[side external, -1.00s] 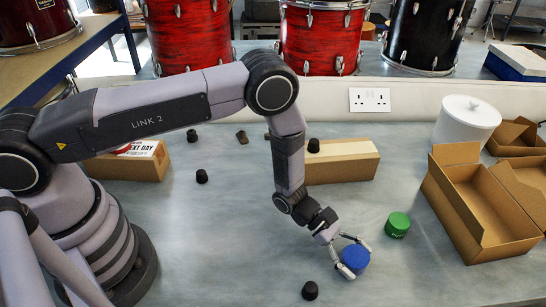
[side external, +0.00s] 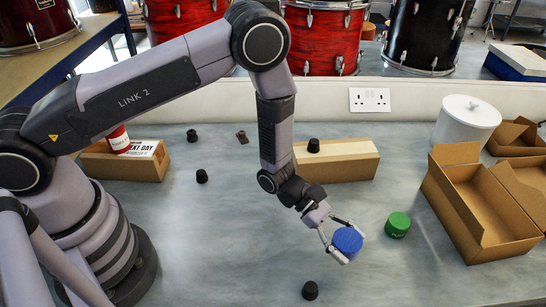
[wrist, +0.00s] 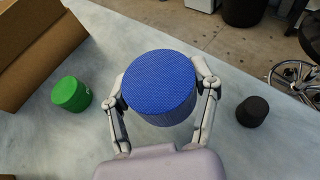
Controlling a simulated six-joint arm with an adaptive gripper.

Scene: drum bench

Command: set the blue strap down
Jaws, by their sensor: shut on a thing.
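The blue strap (side external: 348,241) shows as a rolled, woven blue cylinder. My gripper (side external: 340,246) is shut on it, with one finger on each side. In the wrist view the blue strap (wrist: 158,84) fills the middle, its round top facing the camera, between my gripper's fingertips (wrist: 160,92). In the side view it appears held a little above the grey bench (side external: 235,245), though its underside is hard to make out.
A green roll (side external: 398,225) stands just right of the strap. An open cardboard box (side external: 475,215) is further right. A black rubber piece (side external: 310,290) lies in front. A long carton (side external: 345,163) is behind. The bench left of my gripper is mostly clear.

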